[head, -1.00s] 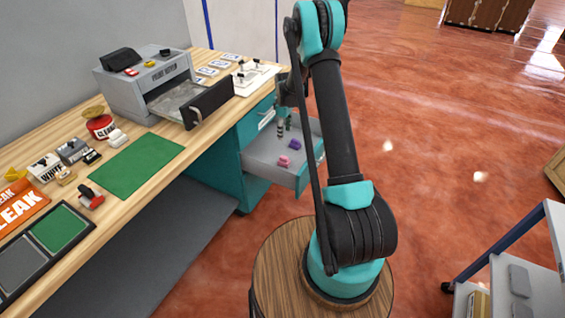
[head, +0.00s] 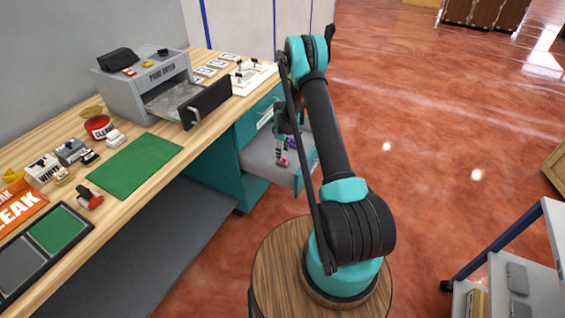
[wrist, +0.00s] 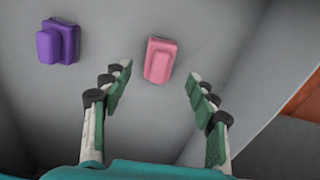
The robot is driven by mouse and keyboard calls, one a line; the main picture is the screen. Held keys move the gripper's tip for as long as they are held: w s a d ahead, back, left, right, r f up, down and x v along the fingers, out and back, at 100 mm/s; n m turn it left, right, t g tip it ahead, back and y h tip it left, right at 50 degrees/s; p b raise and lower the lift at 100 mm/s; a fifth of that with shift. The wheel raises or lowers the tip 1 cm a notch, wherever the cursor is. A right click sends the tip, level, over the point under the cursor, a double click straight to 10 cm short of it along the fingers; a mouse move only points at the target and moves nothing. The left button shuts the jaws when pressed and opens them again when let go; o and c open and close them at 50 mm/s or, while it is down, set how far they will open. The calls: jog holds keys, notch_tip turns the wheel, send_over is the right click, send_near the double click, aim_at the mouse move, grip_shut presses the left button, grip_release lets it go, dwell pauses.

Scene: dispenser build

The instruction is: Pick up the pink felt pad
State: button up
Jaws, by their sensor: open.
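The pink felt pad (wrist: 159,60) lies on the grey floor of the open drawer. In the wrist view it sits just beyond the gap between the fingertips, slightly left of its middle, and no finger appears to touch it. In the head view a bit of the pink pad (head: 282,161) shows beside my fingers. My gripper (wrist: 158,78) is open and empty. In the head view my gripper (head: 283,153) reaches down into the drawer, partly hidden by my arm.
A purple pad (wrist: 58,41) lies left of the pink one. The drawer (head: 262,168) has raised walls, with the right wall (wrist: 255,85) close to my gripper. The workbench (head: 205,140) with a printer-like machine (head: 150,82) stands to the left.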

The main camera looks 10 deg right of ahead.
aim_at(282, 156)
notch_tip(282, 156, down, 4)
jog(key=shift+f, duration=0.2)
jog(key=c, duration=1.2)
